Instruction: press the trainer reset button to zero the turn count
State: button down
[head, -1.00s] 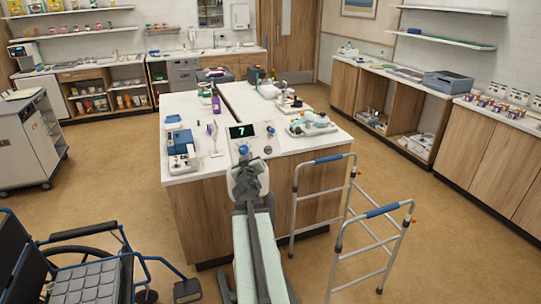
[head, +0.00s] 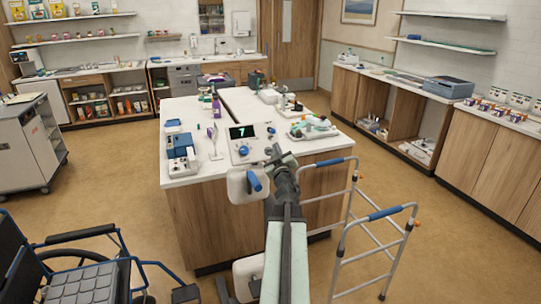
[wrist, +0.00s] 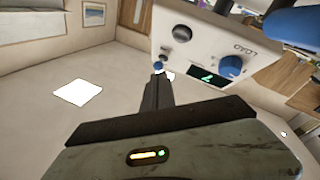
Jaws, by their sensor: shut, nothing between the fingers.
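The trainer (head: 257,143) is a pale panel at the front of the island counter. Its dark display (head: 241,132) reads 7 in green, and a blue knob (head: 244,151) sits below it. A white block with a blue handle (head: 255,181) is on its front. My gripper (head: 273,153) is shut and empty, in front of the panel's right side; contact is unclear. I cannot tell which control is the reset button.
A walking frame (head: 380,214) stands close to the right of my arm. A wheelchair (head: 75,270) is at the lower left. Blue and white devices (head: 180,148) and a tray of items (head: 311,128) flank the trainer on the counter. The floor on the far right is clear.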

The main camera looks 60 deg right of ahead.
aim_at(269, 151)
jog(key=shift+w+d+f+b, duration=0.7)
jog(key=shift+w+f, duration=0.15)
jog(key=shift+w, duration=0.1)
jog(key=shift+w+d+f+b, duration=0.65)
jog(key=shift+w+f, duration=0.2)
jog(key=shift+w, duration=0.05)
jog(key=shift+f, duration=0.1)
dwell(0.6)
jog(key=shift+w+d+f, duration=0.15)
jog(key=shift+w+d, duration=0.05)
jog(key=shift+w, duration=0.1)
jog(key=shift+w+d+f+b, duration=0.15)
jog(key=shift+w+f+b, duration=0.1)
jog(key=shift+b, duration=0.25)
dwell(0.4)
dwell(0.3)
jog(key=shift+s+a+r+p, duration=0.35)
jog(key=shift+s+r+p, duration=0.15)
